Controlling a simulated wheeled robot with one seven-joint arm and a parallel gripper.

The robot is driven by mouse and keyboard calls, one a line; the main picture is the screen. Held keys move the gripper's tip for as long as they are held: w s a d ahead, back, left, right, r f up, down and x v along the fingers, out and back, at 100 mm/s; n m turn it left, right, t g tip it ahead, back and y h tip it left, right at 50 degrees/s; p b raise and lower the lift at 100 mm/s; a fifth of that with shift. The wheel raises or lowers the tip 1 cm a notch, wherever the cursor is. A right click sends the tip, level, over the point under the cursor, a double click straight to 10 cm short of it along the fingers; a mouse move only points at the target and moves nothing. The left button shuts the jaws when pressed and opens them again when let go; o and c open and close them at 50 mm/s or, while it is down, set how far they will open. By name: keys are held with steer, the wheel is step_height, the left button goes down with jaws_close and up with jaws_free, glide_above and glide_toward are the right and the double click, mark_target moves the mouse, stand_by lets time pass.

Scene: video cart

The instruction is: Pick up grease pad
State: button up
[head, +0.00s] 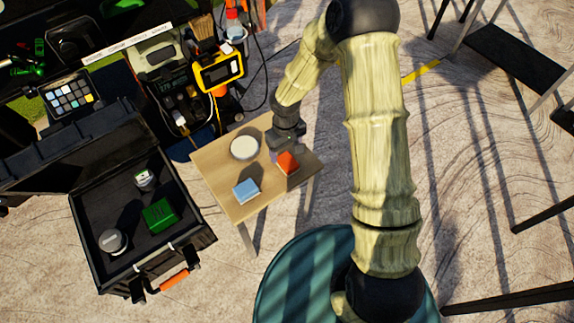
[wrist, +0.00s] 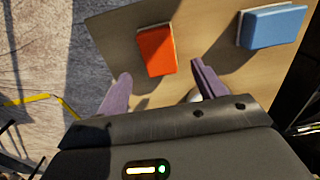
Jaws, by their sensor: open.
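Two block-shaped pads lie on a small wooden table (head: 222,183). One is orange-red with a pale base (head: 287,161), and the other is light blue with a pale base (head: 246,190). No label shows which is the grease pad. My gripper (head: 274,153) is over the table, just left of the orange-red pad. In the wrist view, my open gripper (wrist: 162,88) has its two purple fingers apart with nothing held. The orange-red pad (wrist: 156,50) is beyond the fingertips, roughly between their lines. The blue pad (wrist: 273,25) is farther right.
A round cream-coloured disc (head: 244,147) sits on the table behind the pads. An open black case (head: 200,238) with a green box (head: 160,216) and two small items stands left. A cluttered cart with a yellow meter (head: 219,70) is behind. Metal legs stand at right.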

mark_target(286, 159)
steer(key=shift+f, duration=0.1)
step_height(286, 159, down, 5)
steer(key=shift+f+b, duration=0.1)
steer(key=shift+b, duration=0.95)
steer(key=shift+s, duration=0.1)
steer(key=shift+c, duration=0.4)
steer(key=c, duration=1.1)
steer(key=shift+o, duration=0.2)
step_height(286, 159, up, 10)
steer(key=p, duration=0.3)
